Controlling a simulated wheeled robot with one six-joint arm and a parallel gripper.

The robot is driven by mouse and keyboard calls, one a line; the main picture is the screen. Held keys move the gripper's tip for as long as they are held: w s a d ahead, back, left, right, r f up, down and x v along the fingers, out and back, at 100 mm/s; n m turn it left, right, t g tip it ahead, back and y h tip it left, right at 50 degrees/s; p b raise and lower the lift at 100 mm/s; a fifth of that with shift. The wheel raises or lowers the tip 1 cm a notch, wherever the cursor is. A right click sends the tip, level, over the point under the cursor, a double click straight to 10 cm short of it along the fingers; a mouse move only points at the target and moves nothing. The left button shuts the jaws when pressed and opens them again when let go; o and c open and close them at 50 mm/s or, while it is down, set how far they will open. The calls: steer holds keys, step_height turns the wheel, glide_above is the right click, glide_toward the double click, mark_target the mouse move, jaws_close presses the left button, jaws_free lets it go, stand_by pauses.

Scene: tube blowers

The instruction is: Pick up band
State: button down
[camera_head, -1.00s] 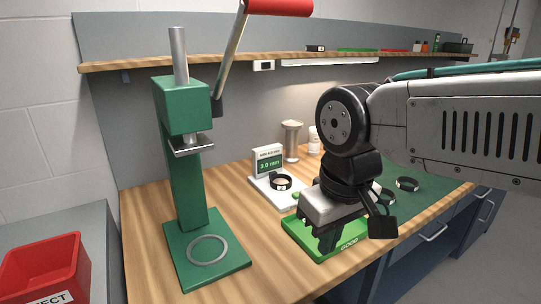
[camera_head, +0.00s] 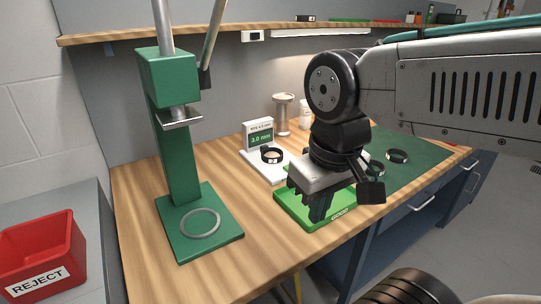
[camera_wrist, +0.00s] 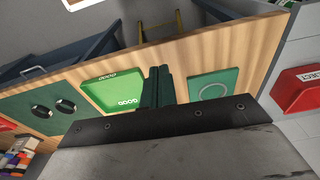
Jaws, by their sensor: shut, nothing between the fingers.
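A black band (camera_head: 271,156) sits on the white gauge stand, below its "3.0 mm" display. A second black band (camera_head: 397,156) lies on the green mat (camera_head: 418,146), and a third band (camera_head: 376,168) lies beside it, partly behind my arm. Two bands on the mat also show in the wrist view, one at the left (camera_wrist: 40,112) and one nearer the tray (camera_wrist: 65,106). My gripper (camera_head: 318,214) points down over the green GOOD tray (camera_head: 333,219), shut and empty. Its fingers (camera_wrist: 158,72) are together in the wrist view. No band shows in the visible part of the tray.
A green press (camera_head: 180,150) stands left of the tray, with a grey ring (camera_head: 201,223) on its base. A red REJECT bin (camera_head: 42,250) is at the far left. A metal post (camera_head: 283,115) stands behind the gauge stand (camera_head: 258,134). Wood between press and tray is clear.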

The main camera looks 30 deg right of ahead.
steer(key=c, duration=2.1)
jaws_free()
steer(key=shift+c, duration=0.2)
steer(key=o, duration=1)
steer(key=shift+w+a+m, duration=0.2)
steer(key=shift+w+m, duration=0.1)
steer(key=shift+w, duration=0.05)
steer(key=o, duration=1)
steer(key=w+m+y, duration=0.1)
steer(key=w+a, duration=0.1)
steer(key=w+m+y, duration=0.1)
steer(key=shift+w+a+f+m+g+y, duration=0.25)
steer(key=shift+w+a+m+g+y, duration=0.05)
steer(key=shift+w+a+g, duration=0.1)
steer(key=shift+o, duration=0.5)
steer(key=w+m+y, duration=0.2)
steer(key=w+m, duration=0.2)
steer(key=w, duration=0.2)
steer(key=shift+w+a+f+y, duration=0.2)
steer(key=shift+a+f+y, duration=0.1)
steer(key=shift+a+y, duration=0.1)
steer(key=m+t, duration=1.1)
steer(key=m, duration=1.2)
glide_toward(271, 155)
steer(key=shift+y, duration=0.5)
steer(key=shift+d+x, duration=0.15)
steer(key=shift+x, duration=1.6)
steer(key=shift+d+x, duration=0.15)
steer(key=shift+x, duration=1.6)
